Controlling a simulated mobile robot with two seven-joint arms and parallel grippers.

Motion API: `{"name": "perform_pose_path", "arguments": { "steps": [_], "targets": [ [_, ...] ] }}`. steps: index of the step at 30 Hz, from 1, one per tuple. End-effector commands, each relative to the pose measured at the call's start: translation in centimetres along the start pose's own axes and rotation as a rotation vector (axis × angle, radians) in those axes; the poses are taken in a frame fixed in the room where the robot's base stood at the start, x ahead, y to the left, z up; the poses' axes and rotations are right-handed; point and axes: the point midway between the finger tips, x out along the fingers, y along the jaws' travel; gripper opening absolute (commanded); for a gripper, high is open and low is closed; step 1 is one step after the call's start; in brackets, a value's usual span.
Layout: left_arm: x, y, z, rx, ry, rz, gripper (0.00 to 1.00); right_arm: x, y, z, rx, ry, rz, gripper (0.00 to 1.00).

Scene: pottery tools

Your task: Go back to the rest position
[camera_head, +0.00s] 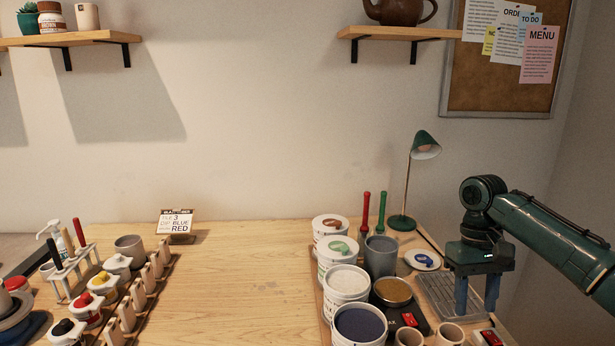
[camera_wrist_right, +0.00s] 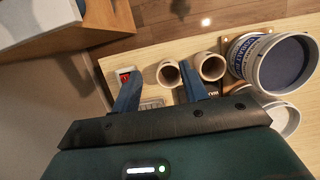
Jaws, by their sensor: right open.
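My right gripper (camera_head: 477,296) is open and empty, with its blue fingers pointing down over the right side of the table, above a grey ribbed tray (camera_head: 437,290). It also shows in the right wrist view (camera_wrist_right: 160,95), its two fingers apart with nothing between them. Beyond the fingertips in that view are two cups (camera_wrist_right: 168,73) and a small red-switched device (camera_wrist_right: 125,75). My left gripper is not in either view.
Several tubs (camera_head: 346,283) crowd the right side, with a green lamp (camera_head: 424,139) behind. Left are a tool rack (camera_head: 75,270), small lidded pots (camera_head: 87,309) and a sign card (camera_head: 175,222). The table's middle (camera_head: 235,285) is clear. Shelves (camera_head: 400,33) hang above.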

Motion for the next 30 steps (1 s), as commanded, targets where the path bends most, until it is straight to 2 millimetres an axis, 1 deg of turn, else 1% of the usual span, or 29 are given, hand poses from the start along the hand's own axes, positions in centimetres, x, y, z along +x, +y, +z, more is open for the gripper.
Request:
{"name": "perform_pose_path", "arguments": {
  "steps": [1, 7, 11, 15, 18, 21, 24, 26, 28, 30],
  "targets": [
    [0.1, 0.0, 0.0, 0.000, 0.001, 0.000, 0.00, 1.9, -1.3, -0.1, -0.041, -0.005, 0.008, 0.44],
    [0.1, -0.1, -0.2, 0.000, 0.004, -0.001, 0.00, 7.6, -5.5, 0.0, -0.185, 0.024, 0.029, 0.44],
    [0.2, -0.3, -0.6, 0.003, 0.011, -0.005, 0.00, 11.8, -8.9, 0.8, -0.287, 0.059, 0.021, 0.44],
    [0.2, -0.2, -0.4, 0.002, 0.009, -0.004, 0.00, 16.3, -13.1, 2.6, -0.393, 0.127, -0.013, 0.44],
    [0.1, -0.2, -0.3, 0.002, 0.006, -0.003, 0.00, 19.1, -16.0, 4.5, -0.447, 0.194, -0.055, 0.44],
    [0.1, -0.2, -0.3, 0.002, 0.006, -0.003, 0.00, 21.2, -18.1, 6.6, -0.467, 0.271, -0.098, 0.44],
    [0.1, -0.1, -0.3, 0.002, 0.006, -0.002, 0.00, 22.7, -19.4, 8.9, -0.454, 0.347, -0.134, 0.44],
    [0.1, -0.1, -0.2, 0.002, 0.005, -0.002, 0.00, 23.4, -19.7, 10.3, -0.431, 0.392, -0.148, 0.44],
    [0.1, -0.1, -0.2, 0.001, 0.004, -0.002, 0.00, 23.9, -19.4, 11.9, -0.390, 0.441, -0.154, 0.44],
    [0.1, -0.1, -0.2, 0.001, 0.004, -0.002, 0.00, 24.3, -18.8, 13.5, -0.342, 0.480, -0.147, 0.44]
  ]
}}
